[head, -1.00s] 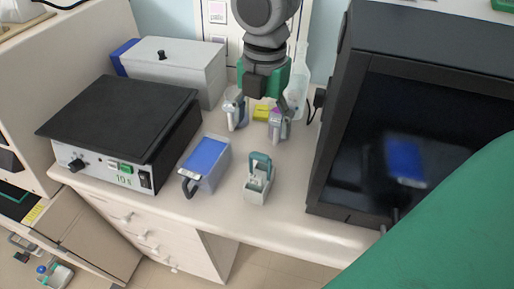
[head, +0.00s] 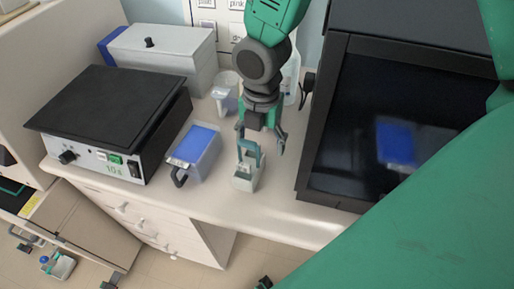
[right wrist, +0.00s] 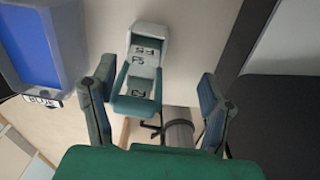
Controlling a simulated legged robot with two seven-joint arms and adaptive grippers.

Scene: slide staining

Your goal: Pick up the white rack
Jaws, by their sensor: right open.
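The white rack (head: 247,179) with a teal handle stands upright on the bench near its front edge in the head view. My right gripper (head: 261,140) points down just above it, its fingers apart near the handle and not closed on it. In the right wrist view the rack (right wrist: 147,58) shows between the two open fingers (right wrist: 156,75), with small dark-marked pieces inside it. The teal handle (right wrist: 135,106) lies toward the gripper's palm. I cannot tell whether a finger touches it. My left gripper is not in view.
A blue-filled tray (head: 196,148) stands left of the rack and shows in the right wrist view (right wrist: 32,45). A black-topped hot plate (head: 105,110) is farther left, a white box (head: 165,55) behind. A dark-fronted cabinet (head: 385,130) stands close on the right.

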